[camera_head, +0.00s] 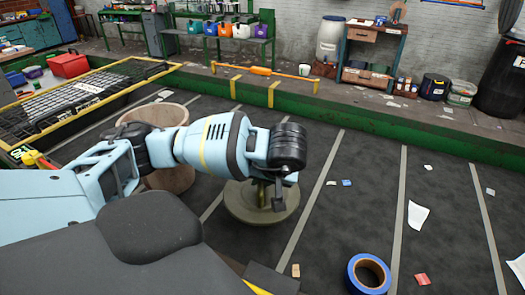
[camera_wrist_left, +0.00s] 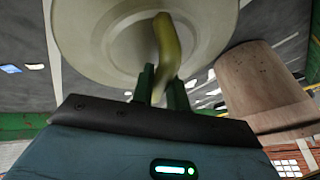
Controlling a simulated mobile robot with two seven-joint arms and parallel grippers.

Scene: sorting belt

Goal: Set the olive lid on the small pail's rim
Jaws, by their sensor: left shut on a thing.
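The olive lid (camera_head: 240,207) is a round disc with a raised handle, below my left wrist in the head view. My left gripper (camera_head: 266,200) points down and is shut on the handle (camera_wrist_left: 166,45); the disc (camera_wrist_left: 95,35) fills the upper part of the left wrist view. Whether the lid touches the belt is unclear. A tan, tapered tub, seemingly the small pail (camera_head: 172,178), stands left of the lid, partly hidden by my left arm. It also shows at the right of the left wrist view (camera_wrist_left: 260,85), apart from the lid. My right gripper is out of view.
The dark belt (camera_head: 350,190) has pale cross lines and scattered paper scraps. A blue tape roll (camera_head: 353,274) lies at the front right. A black grid with a yellow frame (camera_head: 130,82) is at the left. The green belt edge (camera_head: 420,145) runs behind.

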